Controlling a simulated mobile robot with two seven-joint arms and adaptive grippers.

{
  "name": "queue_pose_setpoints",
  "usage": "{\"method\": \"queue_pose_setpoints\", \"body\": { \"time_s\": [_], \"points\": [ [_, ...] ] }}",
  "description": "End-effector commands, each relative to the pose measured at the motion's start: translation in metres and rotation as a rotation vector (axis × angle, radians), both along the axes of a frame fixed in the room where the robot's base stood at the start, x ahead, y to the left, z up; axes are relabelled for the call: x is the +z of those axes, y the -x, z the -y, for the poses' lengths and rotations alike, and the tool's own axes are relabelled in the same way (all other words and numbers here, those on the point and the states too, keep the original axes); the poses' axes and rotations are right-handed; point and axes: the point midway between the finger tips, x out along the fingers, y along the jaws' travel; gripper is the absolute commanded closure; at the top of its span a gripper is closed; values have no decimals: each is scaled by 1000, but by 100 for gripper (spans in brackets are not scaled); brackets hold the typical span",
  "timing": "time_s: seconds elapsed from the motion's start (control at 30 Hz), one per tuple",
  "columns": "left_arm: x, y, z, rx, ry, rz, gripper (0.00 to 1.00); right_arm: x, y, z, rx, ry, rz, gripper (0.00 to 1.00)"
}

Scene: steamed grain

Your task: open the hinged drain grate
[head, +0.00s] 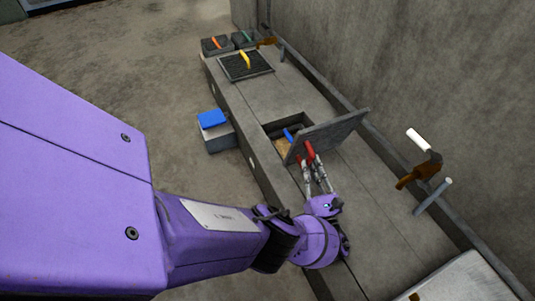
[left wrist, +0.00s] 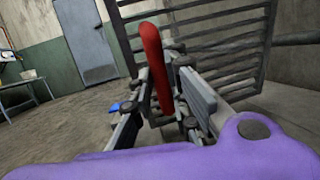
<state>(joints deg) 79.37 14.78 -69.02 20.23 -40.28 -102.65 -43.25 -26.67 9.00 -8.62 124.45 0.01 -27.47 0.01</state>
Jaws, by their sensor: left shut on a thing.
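The hinged drain grate (head: 338,128) stands tilted up beside a square opening in the grey bench top. Its slats show in the left wrist view (left wrist: 220,42). Its red handle (head: 309,151) is between the fingers of my left gripper (head: 314,172), which is shut on it. In the left wrist view the red handle (left wrist: 154,62) rises between the gripper's fingers (left wrist: 160,100). The opening (head: 284,128) holds something tan and a blue piece (head: 288,135), partly hidden by the grate. My right gripper is not in view.
A flat grate with a yellow handle (head: 244,62) lies farther along the bench. A blue-topped box (head: 211,119) stands on the floor at left. Brown brackets (head: 421,172) with a white handle (head: 417,140) are at right, near the wall.

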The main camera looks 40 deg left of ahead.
Motion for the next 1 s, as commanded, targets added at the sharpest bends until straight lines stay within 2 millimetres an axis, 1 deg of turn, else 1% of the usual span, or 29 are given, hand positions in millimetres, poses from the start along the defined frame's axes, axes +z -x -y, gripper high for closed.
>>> {"method": "queue_pose_setpoints", "body": {
  "time_s": [0.37, 0.4, 0.53, 0.73, 0.87, 1.0],
  "points": [
    [0, -1, -1, 3, 1, -1, 100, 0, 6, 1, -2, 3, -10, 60],
    [0, -1, -1, 3, 1, -1, 82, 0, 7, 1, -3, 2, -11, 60],
    [0, -1, -1, 2, 0, 1, 66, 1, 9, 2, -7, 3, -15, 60],
    [1, -2, 0, 0, -1, 3, 66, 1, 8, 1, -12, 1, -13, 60],
    [1, -1, 1, 0, -1, 3, 66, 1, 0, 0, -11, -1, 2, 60],
    [-2, 2, 8, 0, 2, 3, 66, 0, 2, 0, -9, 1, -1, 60]
  ]
}}
